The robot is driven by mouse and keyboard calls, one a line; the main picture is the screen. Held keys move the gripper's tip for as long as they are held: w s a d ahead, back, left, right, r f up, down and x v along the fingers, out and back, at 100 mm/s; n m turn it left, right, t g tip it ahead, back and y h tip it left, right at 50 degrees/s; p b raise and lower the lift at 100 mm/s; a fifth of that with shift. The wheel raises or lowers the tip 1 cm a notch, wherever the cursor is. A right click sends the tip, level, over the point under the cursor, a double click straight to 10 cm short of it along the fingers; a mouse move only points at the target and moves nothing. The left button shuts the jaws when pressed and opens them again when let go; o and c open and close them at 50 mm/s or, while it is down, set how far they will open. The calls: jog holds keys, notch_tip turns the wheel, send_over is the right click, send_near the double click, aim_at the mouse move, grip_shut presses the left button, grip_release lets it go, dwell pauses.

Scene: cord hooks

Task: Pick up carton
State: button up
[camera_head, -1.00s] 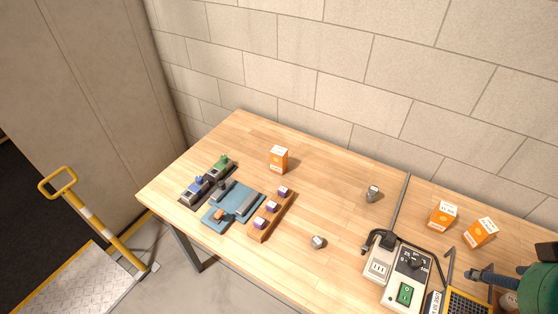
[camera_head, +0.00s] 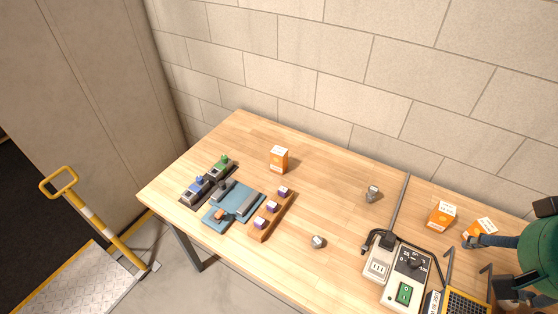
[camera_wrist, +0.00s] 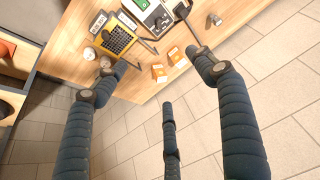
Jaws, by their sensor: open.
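Three orange cartons with white tops stand on the wooden table. One carton (camera_head: 278,160) is at the back left, a second carton (camera_head: 441,216) is toward the right, and a third carton (camera_head: 483,227) is right of the second. My gripper (camera_head: 488,266) enters at the right edge, and one dark finger overlaps the lower part of the third carton; contact cannot be told. In the wrist view, my gripper (camera_wrist: 158,78) has three fingers spread and empty. Two cartons, one nearer (camera_wrist: 159,73) and one farther (camera_wrist: 177,56), show beyond and between the fingers.
A control box with a green switch (camera_head: 404,293) and a dark cord stands left of my gripper. Thin metal bars rise nearby. Two small grey objects (camera_head: 318,241) (camera_head: 373,193) lie mid-table. Blue fixtures (camera_head: 233,204) are at left.

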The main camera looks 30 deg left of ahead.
jog(key=w+a+r+p, duration=0.1)
jog(key=w+a+r, duration=0.35)
jog(key=w, duration=0.45)
jog(key=w+a+f+g+p, duration=0.1)
jog(key=w+a+f+p, duration=0.1)
jog(key=w+a, duration=0.9)
jog(key=w+a+f+g+p, duration=0.1)
jog(key=w+a+f+g, duration=0.1)
jog(key=w+a, duration=0.9)
jog(key=g+p, duration=0.2)
jog(key=p, duration=0.2)
send_over(279, 151)
jog(key=shift+n, duration=0.3)
jog(key=f, duration=2.9)
jog(key=shift+w+d, duration=0.1)
jog(key=shift+d, duration=0.2)
jog(key=shift+a+f, duration=0.3)
jog(key=shift+f, duration=0.05)
jog(key=shift+f, duration=0.2)
